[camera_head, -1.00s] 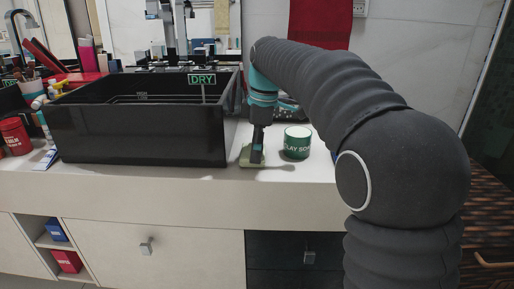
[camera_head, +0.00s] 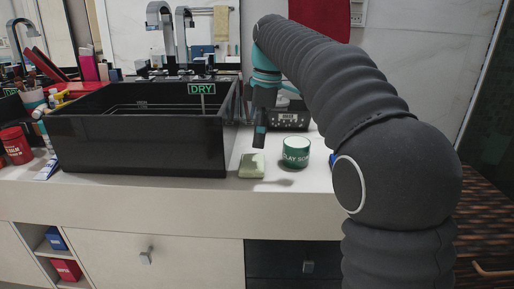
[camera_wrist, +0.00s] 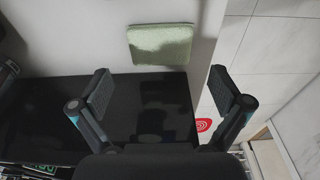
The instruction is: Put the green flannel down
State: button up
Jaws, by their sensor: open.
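The green flannel (camera_head: 252,166) is a small pale green folded cloth lying on the white counter, just right of the black sink. In the wrist view the green flannel (camera_wrist: 160,44) lies flat ahead of the fingertips. My gripper (camera_head: 259,138) is above the flannel and apart from it. In the wrist view my gripper (camera_wrist: 160,88) has its two fingers wide apart with nothing between them.
The black vessel sink (camera_head: 140,140) marked DRY stands left of the flannel. A green clay soap tub (camera_head: 296,152) stands close on its right. A dark basket (camera_head: 290,118) is behind. A red jar (camera_head: 16,146) stands at far left. The counter's front strip is clear.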

aim_at(261, 161)
jog(key=r, duration=0.5)
jog(key=shift+d+r, duration=0.1)
jog(key=shift+d, duration=0.2)
jog(key=s+d+f+m+t, duration=0.1)
jog(key=s+d+f+m, duration=0.25)
jog(key=s, duration=0.35)
jog(key=s+d+f+m+t, duration=0.2)
jog(key=s+d+f+m, duration=0.1)
jog(key=s+d+m, duration=0.25)
jog(key=s+d+f+m+t, duration=0.1)
jog(key=s+d+f+m, duration=0.25)
jog(key=s, duration=0.45)
jog(key=s+d+f+m+t+h, duration=0.1)
jog(key=s+d+f+m, duration=0.1)
jog(key=s+f+m, duration=0.3)
notch_tip(261, 161, down, 4)
jog(key=s, duration=0.2)
jog(key=shift+s+d+f+t, duration=0.15)
jog(key=shift+s+d+t, duration=0.05)
jog(key=shift+s+t, duration=0.1)
